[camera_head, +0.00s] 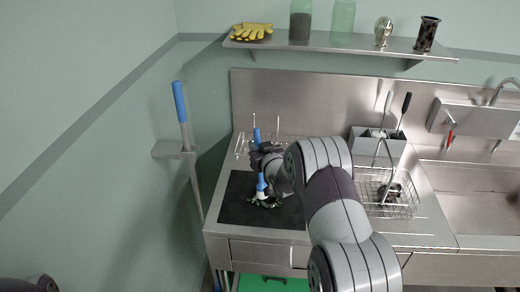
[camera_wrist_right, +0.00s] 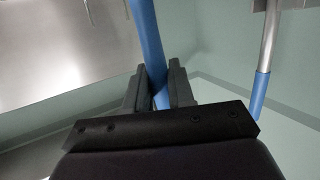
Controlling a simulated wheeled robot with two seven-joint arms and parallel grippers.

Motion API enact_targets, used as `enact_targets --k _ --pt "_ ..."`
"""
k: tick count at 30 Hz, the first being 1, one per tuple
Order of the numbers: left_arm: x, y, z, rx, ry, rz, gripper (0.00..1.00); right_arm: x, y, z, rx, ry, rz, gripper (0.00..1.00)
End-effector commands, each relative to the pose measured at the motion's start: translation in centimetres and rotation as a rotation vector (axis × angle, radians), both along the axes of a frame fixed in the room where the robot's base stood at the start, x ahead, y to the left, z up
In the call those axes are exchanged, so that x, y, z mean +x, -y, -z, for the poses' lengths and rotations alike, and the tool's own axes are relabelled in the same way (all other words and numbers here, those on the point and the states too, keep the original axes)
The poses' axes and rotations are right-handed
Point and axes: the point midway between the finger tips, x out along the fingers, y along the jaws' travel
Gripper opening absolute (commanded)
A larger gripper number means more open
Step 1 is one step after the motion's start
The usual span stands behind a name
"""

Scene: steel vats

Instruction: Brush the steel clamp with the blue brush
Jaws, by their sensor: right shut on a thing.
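My right gripper (camera_head: 258,153) is shut on the blue brush (camera_head: 262,183) over the left end of the steel counter. The brush stands nearly upright, its head down at the dark mat (camera_head: 238,208). In the right wrist view the brush's blue handle (camera_wrist_right: 148,35) passes between the fingers (camera_wrist_right: 156,88). A small pale and greenish thing (camera_head: 268,203), perhaps the steel clamp, lies on the mat right at the brush head. I cannot tell whether the bristles touch it. My arm hides part of the mat. My left gripper is out of view.
A wire rack (camera_head: 243,146) stands behind the mat, and a wire basket (camera_head: 400,207) with dark items is to its right. A grey holder (camera_head: 368,146) with tools stands at the back. A blue-handled pole (camera_head: 181,102) stands left. The sink (camera_head: 475,205) is right.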

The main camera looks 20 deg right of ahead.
Motion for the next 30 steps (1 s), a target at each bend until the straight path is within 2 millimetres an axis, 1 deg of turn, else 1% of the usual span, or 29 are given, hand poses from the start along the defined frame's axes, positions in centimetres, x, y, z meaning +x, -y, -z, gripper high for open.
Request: enact_targets --k 6,12,18,21,26,30 --pt "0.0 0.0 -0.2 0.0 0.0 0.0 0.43 -1.5 1.1 0.2 0.0 -0.003 0.001 0.0" --pt "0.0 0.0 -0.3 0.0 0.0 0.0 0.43 -2.1 1.6 0.1 0.0 -0.002 0.002 0.0" --pt "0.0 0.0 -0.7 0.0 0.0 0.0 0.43 -3.5 2.6 0.0 0.001 -0.003 0.002 0.0" --pt "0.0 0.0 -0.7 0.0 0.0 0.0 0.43 -3.9 2.8 0.0 0.001 -0.003 0.0 0.0" --pt "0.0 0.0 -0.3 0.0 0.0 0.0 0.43 -3.4 2.4 0.2 0.0 -0.001 -0.001 0.0" --pt "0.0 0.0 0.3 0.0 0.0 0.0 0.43 -2.4 1.7 0.3 -0.001 -0.001 -0.002 0.0"
